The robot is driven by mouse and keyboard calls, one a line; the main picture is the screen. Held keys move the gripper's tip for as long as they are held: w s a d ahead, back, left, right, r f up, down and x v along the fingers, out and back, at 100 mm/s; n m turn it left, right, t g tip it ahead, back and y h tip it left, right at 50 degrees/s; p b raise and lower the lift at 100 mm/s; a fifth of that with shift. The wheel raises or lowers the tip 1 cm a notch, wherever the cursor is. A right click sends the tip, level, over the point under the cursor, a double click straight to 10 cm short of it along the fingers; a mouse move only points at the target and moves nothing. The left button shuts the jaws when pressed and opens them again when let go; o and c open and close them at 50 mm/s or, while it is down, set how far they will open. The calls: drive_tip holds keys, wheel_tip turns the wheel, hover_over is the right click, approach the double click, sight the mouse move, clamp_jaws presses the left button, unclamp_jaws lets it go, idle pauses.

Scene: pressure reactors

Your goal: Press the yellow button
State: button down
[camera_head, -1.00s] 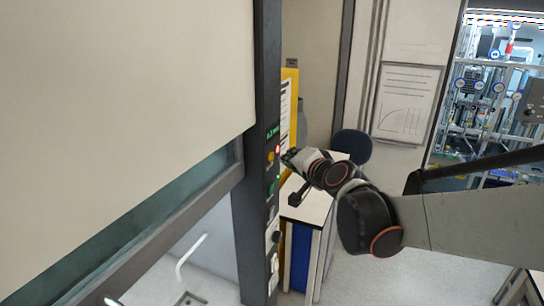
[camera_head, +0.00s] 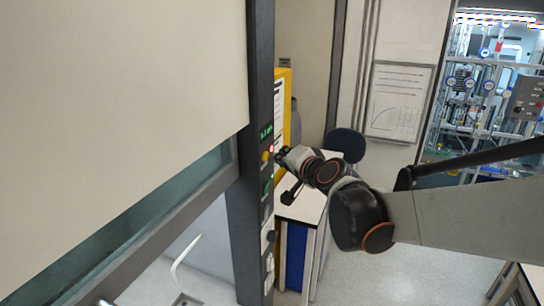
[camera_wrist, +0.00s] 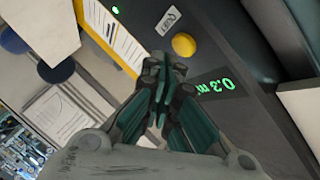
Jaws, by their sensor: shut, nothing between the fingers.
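The yellow button (camera_head: 265,157) is a small round knob on the dark vertical control panel (camera_head: 256,60) in the head view. In the wrist view the yellow button (camera_wrist: 184,45) shows clear and unhidden, just beyond and to the right of my fingertips. My gripper (camera_head: 281,154) is just right of the panel in the head view, near the button's height. In the wrist view my gripper (camera_wrist: 165,66) has its fingers closed together, holding nothing. A gap seems to remain between fingertips and button; contact is not visible.
A green-lit display (camera_wrist: 215,86) sits beside the button. A red light (camera_head: 271,148) and a green button (camera_head: 266,187) are on the same panel. A large pale sash panel (camera_head: 120,80) is left. A white-topped table (camera_head: 305,205) and a dark stool (camera_head: 346,143) stand behind my arm.

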drive_tip(key=shift+a, duration=0.1)
idle(0.5)
drive_tip(key=shift+w+a, duration=0.15)
drive_tip(key=shift+a, duration=0.15)
drive_tip(key=shift+w+a+b, duration=0.15)
drive_tip(key=shift+a+b, duration=0.15)
drive_tip(key=shift+a, duration=0.1)
idle(0.7)
drive_tip(key=shift+d, duration=0.15)
drive_tip(key=shift+s+d, duration=0.35)
drive_tip(key=shift+d, duration=0.3)
drive_tip(key=d, duration=0.1)
drive_tip(key=s+d, duration=0.1)
drive_tip(key=d, duration=0.2)
drive_tip(key=shift+s+d, duration=0.3)
drive_tip(key=shift+d, duration=0.05)
idle(0.8)
